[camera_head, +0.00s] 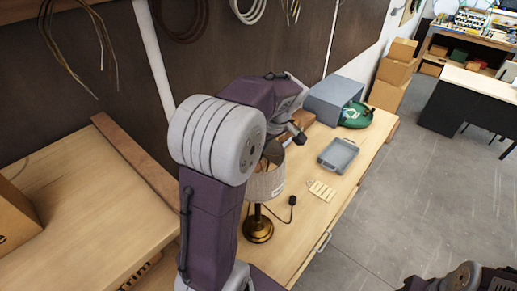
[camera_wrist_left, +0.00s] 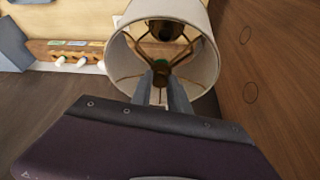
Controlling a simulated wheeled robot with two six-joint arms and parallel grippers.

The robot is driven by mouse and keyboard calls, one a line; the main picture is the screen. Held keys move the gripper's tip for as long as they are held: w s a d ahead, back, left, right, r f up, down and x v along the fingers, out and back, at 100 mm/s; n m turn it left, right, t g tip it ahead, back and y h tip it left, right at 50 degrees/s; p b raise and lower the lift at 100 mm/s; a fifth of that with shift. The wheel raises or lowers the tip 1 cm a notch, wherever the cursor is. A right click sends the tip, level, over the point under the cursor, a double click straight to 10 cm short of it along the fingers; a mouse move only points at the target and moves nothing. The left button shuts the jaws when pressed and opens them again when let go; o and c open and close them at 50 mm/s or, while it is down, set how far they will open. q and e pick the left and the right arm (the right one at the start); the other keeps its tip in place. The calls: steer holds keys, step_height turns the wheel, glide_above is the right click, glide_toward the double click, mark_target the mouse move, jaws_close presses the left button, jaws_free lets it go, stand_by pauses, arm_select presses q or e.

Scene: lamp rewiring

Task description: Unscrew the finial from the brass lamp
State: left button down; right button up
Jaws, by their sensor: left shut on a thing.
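The brass lamp (camera_head: 257,228) stands upright on the wooden bench, with a pale fabric shade (camera_head: 265,185) on top. In the left wrist view I look into the open top of the shade (camera_wrist_left: 204,62) and see its brass wire frame. My left gripper (camera_wrist_left: 163,78) reaches into that opening, its two grey fingers closed at the centre of the frame. A small green spot shows by the fingertips. The finial itself is hidden between the fingers, and they are shut on it. In the head view my left arm covers part of the shade.
A black plug (camera_head: 292,200) on a cord lies beside the lamp. A grey tray (camera_head: 338,155), a pale slotted piece (camera_head: 321,190), a blue-grey box (camera_head: 333,98) and a green round item (camera_head: 357,115) are farther along the bench. Part of my right arm shows at lower right.

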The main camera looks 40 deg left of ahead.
arm_select(q)
steer(key=n, duration=0.2)
steer(key=n+g+p, duration=0.1)
steer(key=shift+w+d+r+n+g, duration=0.2)
steer(key=shift+n+g, duration=0.1)
steer(key=shift+n, duration=0.1)
steer(key=shift+w+a+f+n, duration=0.1)
steer(key=shift+f+n, duration=0.15)
steer(key=shift+n, duration=0.25)
